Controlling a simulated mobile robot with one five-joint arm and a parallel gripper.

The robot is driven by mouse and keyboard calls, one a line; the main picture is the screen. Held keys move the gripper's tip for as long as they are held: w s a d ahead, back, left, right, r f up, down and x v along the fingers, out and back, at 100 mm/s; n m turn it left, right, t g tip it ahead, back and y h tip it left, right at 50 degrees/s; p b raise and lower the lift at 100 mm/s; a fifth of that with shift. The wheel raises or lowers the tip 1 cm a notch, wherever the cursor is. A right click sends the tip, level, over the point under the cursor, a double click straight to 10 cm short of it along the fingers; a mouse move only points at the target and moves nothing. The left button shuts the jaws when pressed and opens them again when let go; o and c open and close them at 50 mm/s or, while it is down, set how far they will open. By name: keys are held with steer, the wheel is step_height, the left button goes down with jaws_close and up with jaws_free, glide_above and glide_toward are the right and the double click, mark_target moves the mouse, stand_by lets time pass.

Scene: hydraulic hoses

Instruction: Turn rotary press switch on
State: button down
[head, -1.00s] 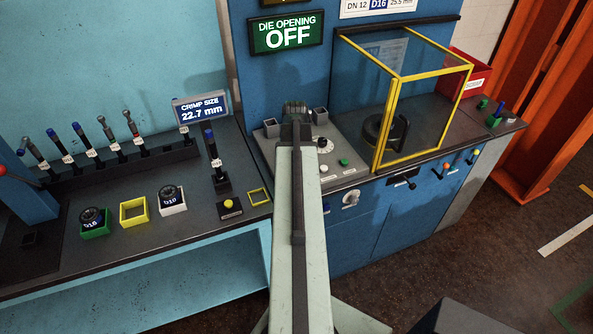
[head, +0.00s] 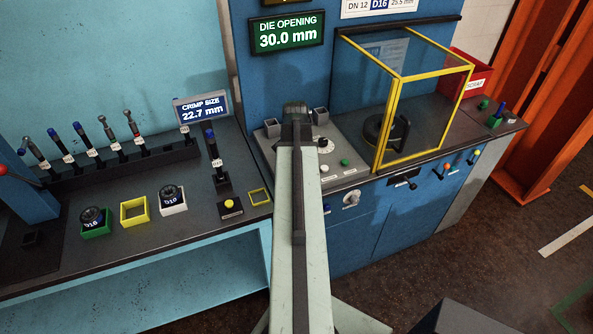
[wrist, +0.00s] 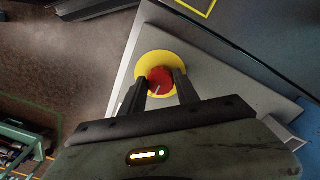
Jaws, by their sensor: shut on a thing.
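The rotary press switch is a red knob (wrist: 158,76) with a pale line across it, on a round yellow plate (wrist: 147,64). It shows in the wrist view, between the two dark fingers of my gripper (wrist: 161,84), which is shut on it. In the head view my arm hides the switch and the gripper's fingers. The die opening display (head: 287,33) is lit green and reads 30.0 mm.
The grey control panel (head: 345,171) has a dial (head: 324,144) and a green button (head: 344,162). A yellow-framed clear guard (head: 420,100) stands to its right. The left bench (head: 60,237) holds dies and several upright tools. Open floor lies at the right.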

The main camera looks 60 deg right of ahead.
steer(key=shift+s, duration=0.15)
steer(key=c, duration=0.9)
jaws_free()
steer(key=shift+d, duration=0.15)
step_height(320, 180, up, 8)
steer(key=p, duration=0.8)
steer(key=shift+f, duration=0.1)
